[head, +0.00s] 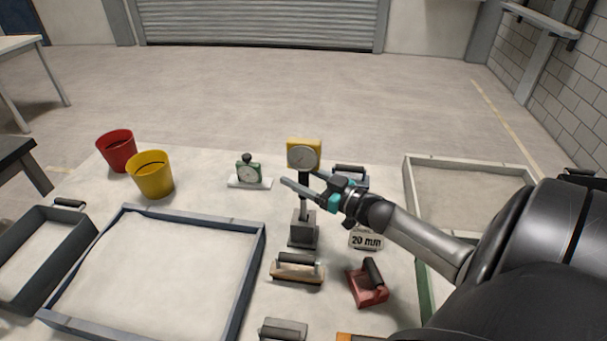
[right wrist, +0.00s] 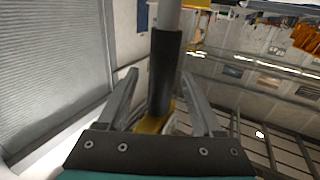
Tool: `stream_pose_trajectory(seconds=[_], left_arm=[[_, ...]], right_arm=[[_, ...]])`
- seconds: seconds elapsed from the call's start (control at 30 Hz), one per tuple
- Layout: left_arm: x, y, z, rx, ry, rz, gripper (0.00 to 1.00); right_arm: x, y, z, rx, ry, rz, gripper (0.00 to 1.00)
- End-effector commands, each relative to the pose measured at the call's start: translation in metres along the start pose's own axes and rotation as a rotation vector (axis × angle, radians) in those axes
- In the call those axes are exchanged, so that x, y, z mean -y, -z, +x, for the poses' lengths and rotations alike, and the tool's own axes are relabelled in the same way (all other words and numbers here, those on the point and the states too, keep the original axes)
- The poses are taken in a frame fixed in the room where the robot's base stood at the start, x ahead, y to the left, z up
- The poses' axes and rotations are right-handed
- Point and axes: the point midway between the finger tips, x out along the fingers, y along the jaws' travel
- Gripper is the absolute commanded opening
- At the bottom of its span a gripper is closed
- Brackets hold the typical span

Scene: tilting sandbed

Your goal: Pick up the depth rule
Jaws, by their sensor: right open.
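The depth rule (head: 304,143) stands upright in a grey block holder (head: 303,231), with a yellow dial head on top, a black grip below it and a silver rod. My right gripper (head: 299,177) is at the black grip, just under the dial. Its open fingers lie one on each side of the grip. In the right wrist view the black grip (right wrist: 164,75) runs between the open fingers (right wrist: 160,74), with gaps visible beside it. The yellow head is partly hidden there. My left gripper is not in view.
A "20 mm" card (head: 366,240), a red block tool (head: 367,287) and a wooden one (head: 297,270) lie near the holder. A green dial device (head: 248,173) stands left. A framed sand tray (head: 250,262) and red and yellow buckets (head: 150,176) are further left.

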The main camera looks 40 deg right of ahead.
Motion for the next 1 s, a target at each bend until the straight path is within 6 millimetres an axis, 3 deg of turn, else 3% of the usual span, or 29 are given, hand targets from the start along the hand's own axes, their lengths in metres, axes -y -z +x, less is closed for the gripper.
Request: stream_pose_trajectory(seconds=[0.2, 0.5, 1.0], left_arm=[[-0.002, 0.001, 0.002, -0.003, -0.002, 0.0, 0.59], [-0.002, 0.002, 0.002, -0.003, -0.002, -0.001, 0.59], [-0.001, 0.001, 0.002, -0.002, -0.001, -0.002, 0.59]], right_arm=[[0.0, -0.001, 0.019, 0.0, 0.001, 0.001, 0.67], [0.0, -0.001, 0.021, 0.001, 0.0, 0.001, 0.66], [0.001, -0.001, 0.021, 0.001, 0.001, 0.001, 0.1]])
